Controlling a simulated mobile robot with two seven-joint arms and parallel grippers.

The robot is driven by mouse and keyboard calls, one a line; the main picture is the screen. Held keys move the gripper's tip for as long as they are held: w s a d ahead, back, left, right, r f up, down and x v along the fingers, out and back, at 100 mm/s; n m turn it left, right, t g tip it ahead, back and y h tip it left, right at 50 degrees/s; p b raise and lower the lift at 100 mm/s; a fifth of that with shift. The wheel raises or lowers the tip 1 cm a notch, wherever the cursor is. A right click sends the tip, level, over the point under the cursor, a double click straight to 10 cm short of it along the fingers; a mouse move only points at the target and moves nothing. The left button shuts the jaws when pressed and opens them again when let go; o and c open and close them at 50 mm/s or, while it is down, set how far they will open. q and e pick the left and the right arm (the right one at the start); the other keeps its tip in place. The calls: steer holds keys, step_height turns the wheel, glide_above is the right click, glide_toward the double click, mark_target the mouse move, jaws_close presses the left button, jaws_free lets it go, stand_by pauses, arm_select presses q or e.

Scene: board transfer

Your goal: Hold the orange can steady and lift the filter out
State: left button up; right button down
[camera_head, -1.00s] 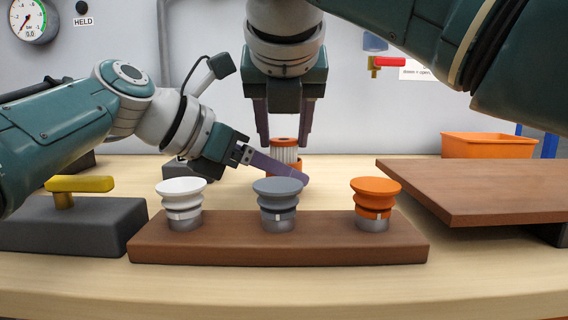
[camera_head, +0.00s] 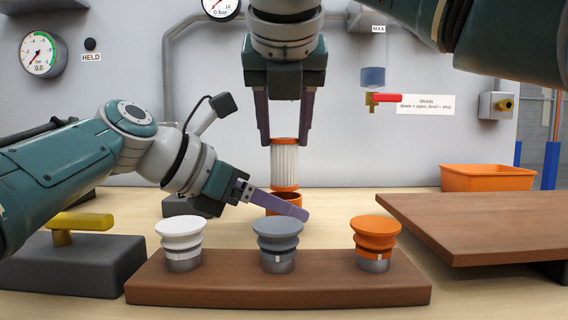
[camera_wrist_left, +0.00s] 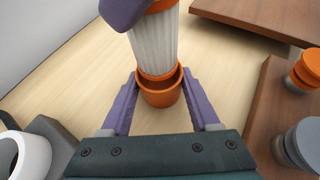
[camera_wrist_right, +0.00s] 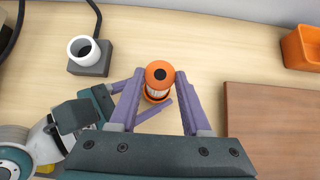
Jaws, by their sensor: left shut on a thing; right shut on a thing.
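The orange can (camera_wrist_left: 160,97) stands on the table, and its open rim shows in the left wrist view. My left gripper (camera_wrist_left: 160,78) is shut on the can, one finger on each side; in the head view a finger covers part of the can (camera_head: 291,198). The filter (camera_head: 284,165) is a white pleated cylinder with orange end caps, upright above the can. Its lower cap is at the can's mouth; I cannot tell whether it fully clears the rim. My right gripper (camera_head: 284,142) is shut on the filter's top, which shows in the right wrist view (camera_wrist_right: 159,74).
A brown rack (camera_head: 220,278) with white, grey and orange knobs stands in front. A raised brown board (camera_head: 480,222) is at right, with an orange bin (camera_head: 487,178) behind it. A grey block with a yellow handle (camera_head: 80,221) is at left.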

step_height(320, 180, up, 5)
steer(key=shift+f, duration=0.1)
arm_select(q)
steer(key=o, duration=1.1)
steer(key=shift+c, duration=0.2)
steer(key=v, duration=1.2)
steer(key=shift+s, duration=0.1)
steer(key=shift+d, duration=0.1)
